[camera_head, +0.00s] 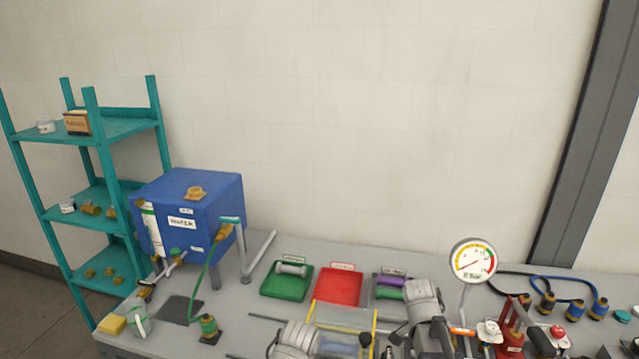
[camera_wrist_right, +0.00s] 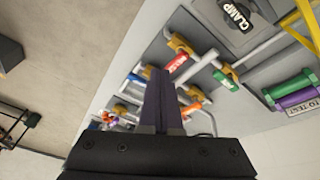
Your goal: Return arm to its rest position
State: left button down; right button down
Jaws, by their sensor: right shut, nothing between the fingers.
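My right gripper (camera_wrist_right: 160,80) shows in the wrist view. Its two dark fingers are together with nothing between them. They point toward the bench pipework, where a red labelled handle (camera_wrist_right: 178,63) and a green handle (camera_wrist_right: 226,80) show beyond the tips. I cannot tell whether the fingertips touch anything. In the head view I cannot make out either gripper clearly. My left gripper is not in view.
The grey bench (camera_head: 262,308) carries a blue water tank (camera_head: 210,230), green tray (camera_head: 275,291), red tray (camera_head: 338,287) and a dial gauge (camera_head: 473,261). A teal shelf (camera_head: 108,160) stands at left. The wall space above the bench is clear.

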jog(key=s+a+f+n+b, duration=0.1)
jog(key=s+a+n, duration=0.3)
jog(key=a+n, duration=0.2)
jog(key=s+a+f+n+y+b, duration=0.1)
jog(key=s+a+n, duration=0.3)
jog(key=a+n, duration=0.2)
jog(key=s+a+f+n+y+b, duration=0.1)
jog(key=s+a+n, duration=0.3)
jog(key=a, duration=0.5)
jog(key=shift+a+f+n, duration=0.4)
jog(key=shift+f+n, duration=0.15)
jog(key=shift+n, duration=0.55)
jog(key=shift+d, duration=0.15)
